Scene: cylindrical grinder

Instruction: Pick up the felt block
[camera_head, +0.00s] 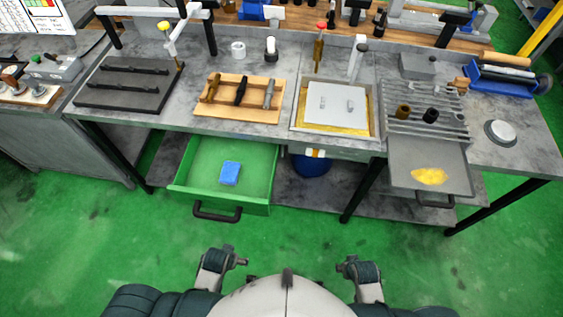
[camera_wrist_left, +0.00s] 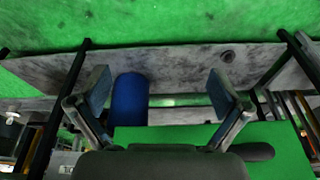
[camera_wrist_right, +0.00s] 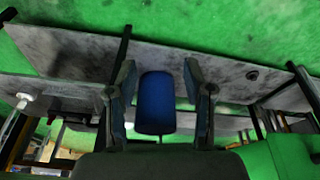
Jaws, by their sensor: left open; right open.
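A small blue block (camera_head: 230,173), which looks like the felt block, lies in the open green drawer (camera_head: 203,161) under the bench in the head view. My left gripper (camera_head: 238,257) is at the bottom of the head view, in front of the drawer and well apart from the block. In the left wrist view its fingers (camera_wrist_left: 160,92) stand wide apart with nothing between them. My right gripper (camera_head: 349,262) is further right in the head view. Its open fingers (camera_wrist_right: 158,85) show in the right wrist view. The block is not visible in either wrist view.
The drawer's dark handle (camera_head: 217,213) faces me. A blue cylinder (camera_head: 311,163) stands under the bench right of the drawer. A grey tray with yellow material (camera_head: 429,176) sticks out at the right. Bench legs (camera_head: 362,189) stand nearby. Green floor between me and the bench is clear.

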